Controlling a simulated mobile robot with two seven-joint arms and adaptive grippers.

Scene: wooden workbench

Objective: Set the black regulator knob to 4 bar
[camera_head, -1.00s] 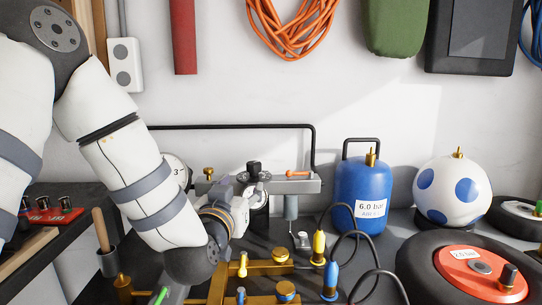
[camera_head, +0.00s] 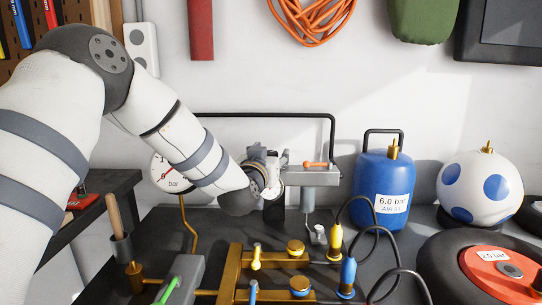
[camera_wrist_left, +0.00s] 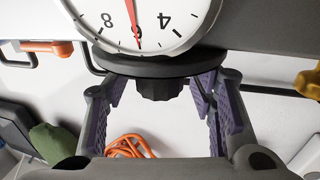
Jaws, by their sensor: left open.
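The black regulator knob (camera_wrist_left: 160,88) shows in the left wrist view, below a white dial (camera_wrist_left: 140,22) seen upside down. My left gripper (camera_wrist_left: 159,98) is open, with one purple-padded finger on each side of the knob. Gaps show between the fingers and the knob. My right gripper is in neither view.
A grey block with an orange lever (camera_head: 316,176) sits right of the gripper. A blue 6.0 bar tank (camera_head: 383,180), a spotted ball (camera_head: 480,188) and a wheel (camera_head: 450,262) stand right. Brass pipes (camera_head: 275,262) lie in front. A larger gauge (camera_head: 163,173) is partly behind my arm.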

